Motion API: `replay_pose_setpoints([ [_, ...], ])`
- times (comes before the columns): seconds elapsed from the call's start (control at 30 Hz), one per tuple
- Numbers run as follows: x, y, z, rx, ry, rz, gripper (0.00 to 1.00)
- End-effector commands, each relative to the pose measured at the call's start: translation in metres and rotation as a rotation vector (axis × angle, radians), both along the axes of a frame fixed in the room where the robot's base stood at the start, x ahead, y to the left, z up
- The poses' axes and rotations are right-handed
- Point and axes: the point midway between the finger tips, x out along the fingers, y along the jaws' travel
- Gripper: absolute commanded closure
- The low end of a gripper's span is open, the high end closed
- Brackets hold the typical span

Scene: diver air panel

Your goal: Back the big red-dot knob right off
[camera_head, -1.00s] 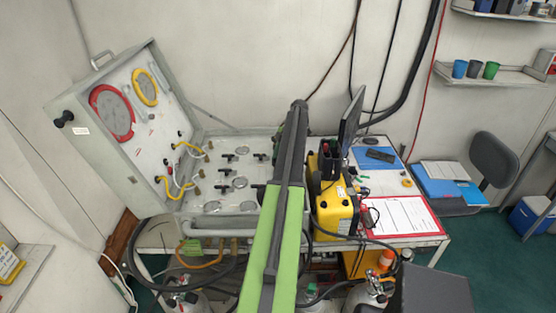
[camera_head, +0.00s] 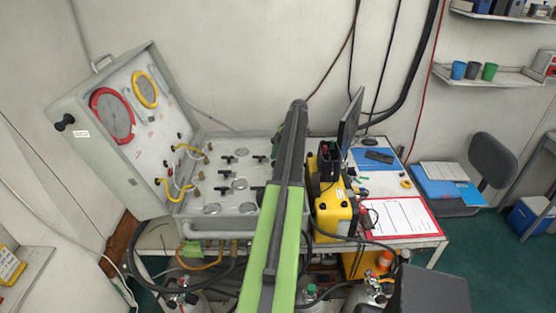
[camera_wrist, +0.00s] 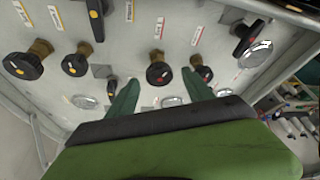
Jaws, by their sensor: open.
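The big red-dot knob (camera_wrist: 158,74) is a round black knob on a brass stem, in the middle of the wrist view. A slightly smaller black knob with a red dot (camera_wrist: 203,75) stands just right of it. My gripper (camera_wrist: 160,78) is open, with one green finger on each side of the big knob. Its right finger lies between the two red-dot knobs. I cannot tell whether the fingers touch the big knob. In the head view my arm hides the gripper and these knobs on the grey panel (camera_head: 190,208).
In the wrist view, two black knobs (camera_wrist: 22,66) (camera_wrist: 75,65) stand at left. A T-handle (camera_wrist: 95,20) stands above them, and another T-handle (camera_wrist: 245,35) at upper right. In the head view, a yellow case (camera_head: 333,208) stands close right of my arm.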

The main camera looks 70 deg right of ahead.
Motion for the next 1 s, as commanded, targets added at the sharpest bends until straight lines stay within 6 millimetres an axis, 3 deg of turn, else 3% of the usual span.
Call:
replay_pose_setpoints([
  [0.03,0.000,0.000,0.019,0.000,0.000,0.000,0.40],
  [0.13,0.000,0.000,0.043,-0.001,0.001,0.000,0.40],
  [0.5,-0.087,0.017,0.089,0.000,0.001,-0.002,0.40],
  [0.7,-0.111,0.021,0.100,0.000,0.001,-0.001,0.40],
  [1.0,-0.115,0.021,0.100,-0.001,0.000,0.001,0.40],
])
